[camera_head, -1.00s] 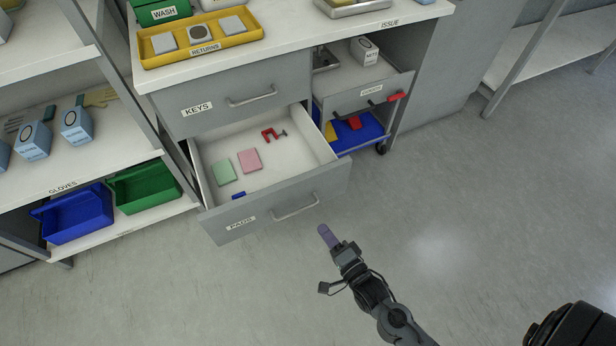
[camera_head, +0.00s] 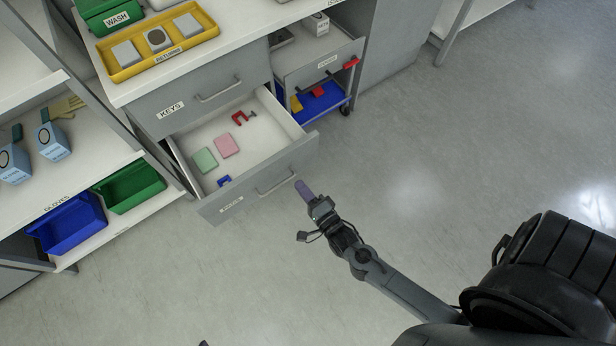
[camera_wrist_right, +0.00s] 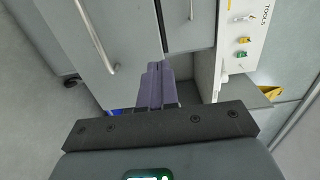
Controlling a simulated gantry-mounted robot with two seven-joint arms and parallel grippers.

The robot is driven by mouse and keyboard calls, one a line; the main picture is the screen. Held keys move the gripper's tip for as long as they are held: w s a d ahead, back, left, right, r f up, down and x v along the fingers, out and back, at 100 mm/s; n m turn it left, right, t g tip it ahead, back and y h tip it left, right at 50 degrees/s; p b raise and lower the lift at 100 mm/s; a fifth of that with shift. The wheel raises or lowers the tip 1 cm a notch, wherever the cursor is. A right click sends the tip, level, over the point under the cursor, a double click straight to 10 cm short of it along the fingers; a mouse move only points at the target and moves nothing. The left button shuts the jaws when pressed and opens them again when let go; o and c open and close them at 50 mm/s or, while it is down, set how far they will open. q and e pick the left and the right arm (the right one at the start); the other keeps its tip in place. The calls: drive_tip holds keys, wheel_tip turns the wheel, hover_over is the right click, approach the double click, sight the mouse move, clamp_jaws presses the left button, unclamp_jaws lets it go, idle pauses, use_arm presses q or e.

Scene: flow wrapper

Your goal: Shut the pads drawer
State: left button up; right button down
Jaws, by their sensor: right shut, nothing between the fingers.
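The grey pads drawer (camera_head: 247,188) stands pulled out below the closed keys drawer (camera_head: 184,108). Its front carries a label and a bar handle (camera_head: 277,183). Inside lie a green pad (camera_head: 205,160), a pink pad (camera_head: 227,145), a red clamp-like item (camera_head: 240,118) and a small blue item (camera_head: 224,180). My right gripper (camera_head: 304,189) has its purple fingers shut and empty. In the head view they appear just outside the drawer front, near the handle's right end; contact cannot be told. The right wrist view shows the shut fingers (camera_wrist_right: 158,87) near grey panels. My left gripper is not in view.
A yellow returns tray (camera_head: 170,58) sits on the counter. At left, blue (camera_head: 70,225) and green (camera_head: 130,188) bins sit on a shelf. The floor in front is clear.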

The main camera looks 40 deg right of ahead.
sight(279, 159)
drive_tip(key=w+b, duration=0.1)
drive_tip(key=w, duration=0.1)
drive_tip(key=w+b, duration=0.1)
drive_tip(key=w, duration=0.2)
drive_tip(key=w+d+b, duration=0.1)
drive_tip(key=w, duration=0.2)
drive_tip(key=shift+w, duration=0.2)
drive_tip(key=shift+w+d, duration=0.1)
drive_tip(key=shift+w, duration=0.5)
